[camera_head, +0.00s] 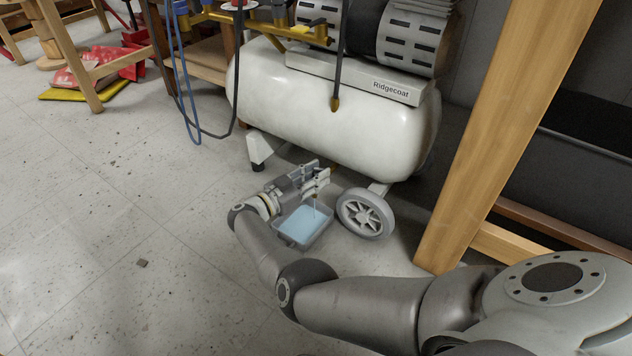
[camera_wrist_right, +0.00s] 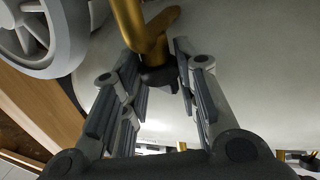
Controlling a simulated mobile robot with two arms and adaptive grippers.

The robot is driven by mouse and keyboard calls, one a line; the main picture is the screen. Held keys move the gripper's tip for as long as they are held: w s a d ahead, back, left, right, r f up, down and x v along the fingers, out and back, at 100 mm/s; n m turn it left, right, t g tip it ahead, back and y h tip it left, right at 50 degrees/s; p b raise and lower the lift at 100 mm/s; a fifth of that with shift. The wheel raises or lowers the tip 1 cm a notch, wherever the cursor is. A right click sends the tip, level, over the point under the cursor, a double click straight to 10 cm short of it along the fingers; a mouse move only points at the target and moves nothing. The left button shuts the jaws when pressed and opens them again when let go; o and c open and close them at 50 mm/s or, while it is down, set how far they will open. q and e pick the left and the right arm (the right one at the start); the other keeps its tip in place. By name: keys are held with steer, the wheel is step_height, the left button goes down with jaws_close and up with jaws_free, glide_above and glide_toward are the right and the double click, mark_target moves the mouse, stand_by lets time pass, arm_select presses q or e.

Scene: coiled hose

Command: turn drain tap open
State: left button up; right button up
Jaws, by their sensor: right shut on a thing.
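The drain tap (camera_wrist_right: 157,76) shows in the right wrist view as a dark piece at the lower end of a brass pipe (camera_wrist_right: 130,24) under the white tank. My right gripper (camera_wrist_right: 160,85) has its fingers on either side of the tap and is shut on it. In the head view my right gripper (camera_head: 318,180) is low beneath the white compressor tank (camera_head: 330,120) and largely hides the tap. A grey tray (camera_head: 291,239) with pale blue liquid sits on the floor below the gripper. A thin pale streak runs down into it. My left gripper is not in view.
A grey spoked wheel (camera_head: 365,214) stands close right of the tray. A wooden post (camera_head: 500,130) rises further right. Blue (camera_head: 183,90) and black hoses hang at the upper left. The floor (camera_head: 120,210) at left is mostly clear.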

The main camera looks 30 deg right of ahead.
stand_by(0.5)
steer(key=o, duration=1)
